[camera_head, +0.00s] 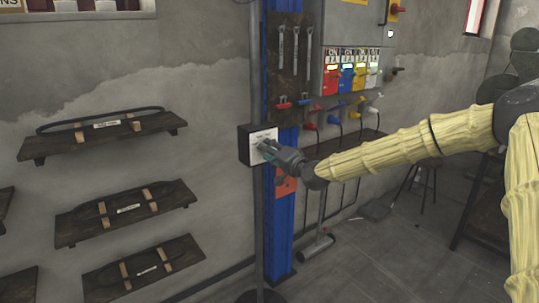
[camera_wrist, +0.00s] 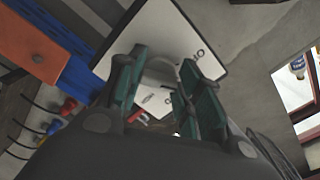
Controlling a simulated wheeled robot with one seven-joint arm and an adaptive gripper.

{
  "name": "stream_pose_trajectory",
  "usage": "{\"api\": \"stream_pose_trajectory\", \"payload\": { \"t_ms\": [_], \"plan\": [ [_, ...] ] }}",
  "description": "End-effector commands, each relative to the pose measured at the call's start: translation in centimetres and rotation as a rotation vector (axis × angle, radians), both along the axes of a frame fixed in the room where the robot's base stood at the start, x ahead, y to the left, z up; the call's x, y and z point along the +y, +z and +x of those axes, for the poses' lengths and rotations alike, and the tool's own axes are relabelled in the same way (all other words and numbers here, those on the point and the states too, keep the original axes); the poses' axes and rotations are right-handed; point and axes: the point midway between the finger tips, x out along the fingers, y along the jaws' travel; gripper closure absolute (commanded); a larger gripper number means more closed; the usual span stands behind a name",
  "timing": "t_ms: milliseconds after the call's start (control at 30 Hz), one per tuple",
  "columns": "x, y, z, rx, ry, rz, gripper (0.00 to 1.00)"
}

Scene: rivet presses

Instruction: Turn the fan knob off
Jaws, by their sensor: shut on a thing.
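The fan control box (camera_head: 244,148) is dark-sided with a white face and is mounted on a thin grey post. Its white panel (camera_wrist: 190,27) fills the upper middle of the wrist view, with small lettering that I cannot fully read. The pale grey fan knob (camera_wrist: 159,70) sits on this panel. My gripper (camera_head: 268,148) reaches the box face from the right. In the wrist view, my gripper (camera_wrist: 163,88) has its green-padded fingers on either side of the knob, shut on it. The fingers partly hide the knob, and its pointing direction is unclear. In the head view the knob is hidden.
A blue column (camera_head: 285,215) stands just behind the box. A grey control cabinet (camera_head: 352,60) with coloured labels and plugs is to the right. Wall shelves (camera_head: 105,134) with dark belts are to the left. A stool (camera_head: 424,185) stands back right. The floor at front centre is clear.

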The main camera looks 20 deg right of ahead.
Motion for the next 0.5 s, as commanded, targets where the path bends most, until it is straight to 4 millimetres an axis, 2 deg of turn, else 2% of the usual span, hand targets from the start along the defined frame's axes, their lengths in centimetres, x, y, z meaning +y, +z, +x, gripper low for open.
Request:
{"api": "stream_pose_trajectory", "payload": {
  "t_ms": [500],
  "plan": [
    [-0.07, -0.57, -0.03, -0.153, 0.003, -0.438, 0.88]
  ]
}}
